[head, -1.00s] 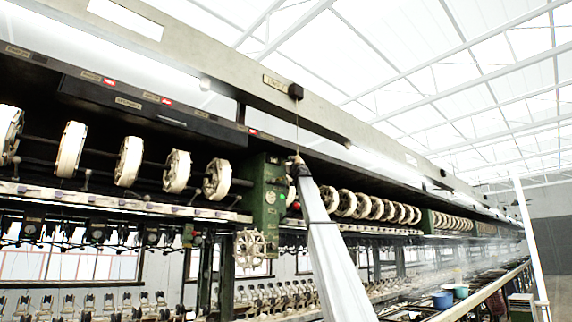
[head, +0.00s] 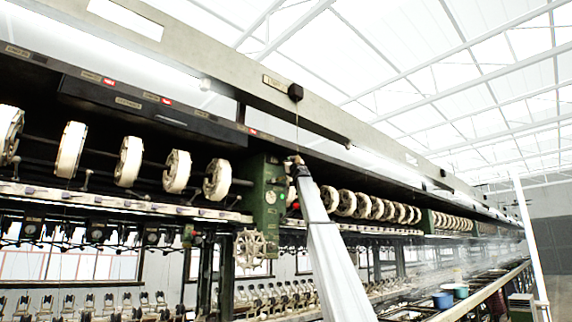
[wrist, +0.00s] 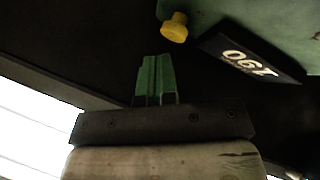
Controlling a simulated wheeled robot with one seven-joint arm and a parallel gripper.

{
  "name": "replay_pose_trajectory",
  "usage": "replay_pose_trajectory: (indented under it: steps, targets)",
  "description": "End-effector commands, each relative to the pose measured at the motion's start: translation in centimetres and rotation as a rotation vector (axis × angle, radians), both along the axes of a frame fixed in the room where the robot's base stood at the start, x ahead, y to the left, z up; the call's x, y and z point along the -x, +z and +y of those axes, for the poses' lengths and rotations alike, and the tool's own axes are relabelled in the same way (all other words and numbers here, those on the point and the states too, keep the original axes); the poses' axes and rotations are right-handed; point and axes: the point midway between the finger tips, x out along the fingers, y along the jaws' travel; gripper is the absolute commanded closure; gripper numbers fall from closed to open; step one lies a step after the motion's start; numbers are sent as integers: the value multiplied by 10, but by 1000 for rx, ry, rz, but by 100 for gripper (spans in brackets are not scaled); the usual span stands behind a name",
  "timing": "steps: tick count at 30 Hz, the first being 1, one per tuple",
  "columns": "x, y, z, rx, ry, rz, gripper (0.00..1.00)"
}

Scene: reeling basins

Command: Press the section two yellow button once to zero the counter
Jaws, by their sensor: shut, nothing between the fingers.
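A yellow button (wrist: 174,27) sticks out from a green housing (wrist: 245,18) at the top of the wrist view. A dark counter plate (wrist: 252,58) with pale digits is right of the button; the digits look turned over. My gripper (wrist: 155,60) is shut and empty, its green fingertips just below and left of the button in the picture, with a visible gap. In the head view my gripper (head: 296,160) is raised beside the upper right of the green machine box (head: 264,190). The button cannot be made out there.
White reels (head: 129,161) line the machine left of the green box, and more reels (head: 362,205) continue to the right. A long pale beam (head: 330,128) runs above my gripper. A blue tub (head: 442,300) stands on the bench at lower right.

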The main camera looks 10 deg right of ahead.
Motion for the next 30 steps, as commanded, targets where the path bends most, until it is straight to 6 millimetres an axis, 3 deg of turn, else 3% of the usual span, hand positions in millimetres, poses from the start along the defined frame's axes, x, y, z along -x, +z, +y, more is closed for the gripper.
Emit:
replay_pose_trajectory:
  steps: [30]
  targets:
    - [-9, 0, 6, 1, -1, 0, 100]
